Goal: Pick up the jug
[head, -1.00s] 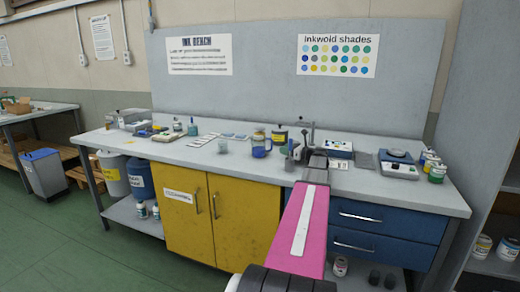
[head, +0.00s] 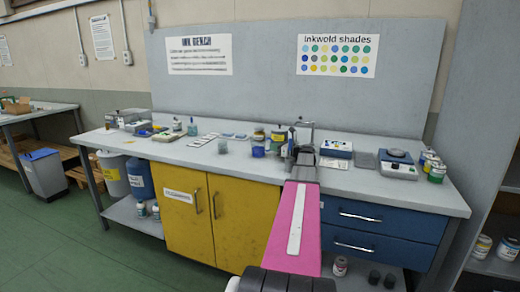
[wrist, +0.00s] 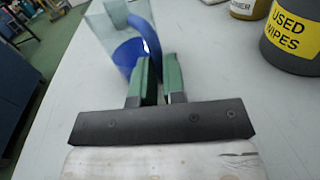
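The jug (wrist: 122,35) is clear with a blue lower part and a blue curved handle. In the wrist view it stands just beyond my gripper (wrist: 159,78), its handle towards me. The green fingers are close together, with the lower part of the handle between them. They look shut on it, though the contact itself is partly hidden. In the head view the jug (head: 258,150) stands on the bench, left of my gripper (head: 290,153). The jug's base appears to rest on the bench top.
The grey used wipes can (wrist: 290,38) and a small yellow-brown jar (wrist: 248,8) stand to the right in the wrist view. A scale (head: 397,167) sits farther right on the bench (head: 200,160).

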